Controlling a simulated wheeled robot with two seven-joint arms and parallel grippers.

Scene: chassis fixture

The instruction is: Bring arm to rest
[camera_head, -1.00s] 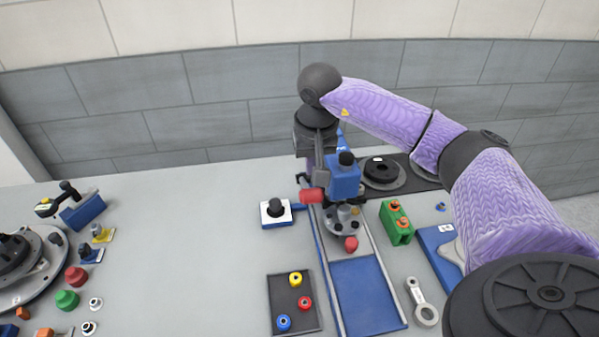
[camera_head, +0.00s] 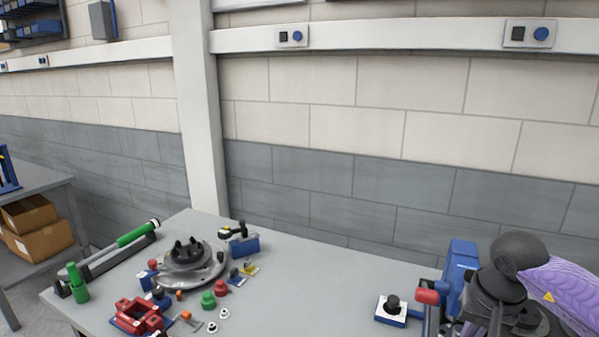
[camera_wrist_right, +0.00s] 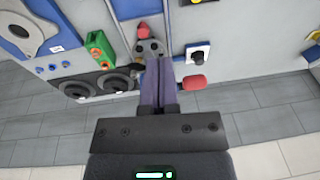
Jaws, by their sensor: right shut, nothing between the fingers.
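My right arm (camera_head: 560,290) comes in at the lower right of the head view, with its purple sleeve and dark wrist joint. My right gripper (camera_wrist_right: 159,66) shows in the wrist view with its two fingers together and nothing between them. The fingers overlap the fixture with the red-tipped lever (camera_wrist_right: 195,82) in that view; I cannot tell whether they touch it. In the head view the blue upright unit (camera_head: 461,264) stands just left of the wrist, which hides part of it. The fingertips cannot be made out there. My left gripper is not in view.
A white-topped box with a black knob (camera_head: 391,310) sits left of the blue unit. A green block (camera_wrist_right: 99,47) and dark round discs (camera_wrist_right: 113,82) lie near the gripper. A round grey fixture (camera_head: 190,262) and small parts crowd the table's left; its middle (camera_head: 300,290) is bare.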

